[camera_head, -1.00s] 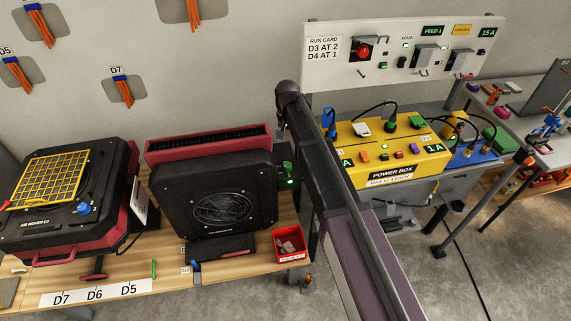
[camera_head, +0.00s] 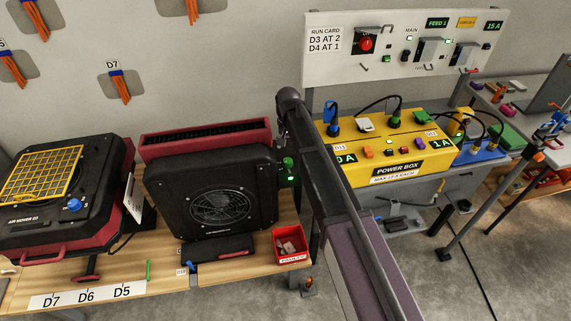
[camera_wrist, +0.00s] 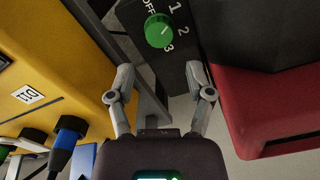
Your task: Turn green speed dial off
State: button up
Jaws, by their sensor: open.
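The green speed dial (camera_wrist: 159,30) is a round knob on a dark panel, with OFF, 1, 2 and 3 printed around it. Which mark it points to is not clear. The dial also shows in the head view (camera_head: 289,170), on the right side of the black and red air mover (camera_head: 216,195). My gripper (camera_wrist: 159,70) is open and empty. In the wrist view its two fingers are spread wide, with the dial above and between the fingertips, apart from both. In the head view my arm hides the gripper.
A yellow power box (camera_head: 385,150) with plugs and cables stands right of the air mover; its side shows at left in the wrist view. A red bin (camera_head: 289,244) sits at the bench's front right. Another air mover (camera_head: 75,190) stands at left.

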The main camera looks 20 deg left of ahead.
aim_at(287, 161)
jog(key=shift+f+b, duration=3.55)
jog(key=shift+f, duration=0.35)
jog(key=c, duration=0.9)
jog(key=shift+o, duration=0.2)
jog(key=shift+a, duration=0.3)
jog(key=shift+d, duration=0.25)
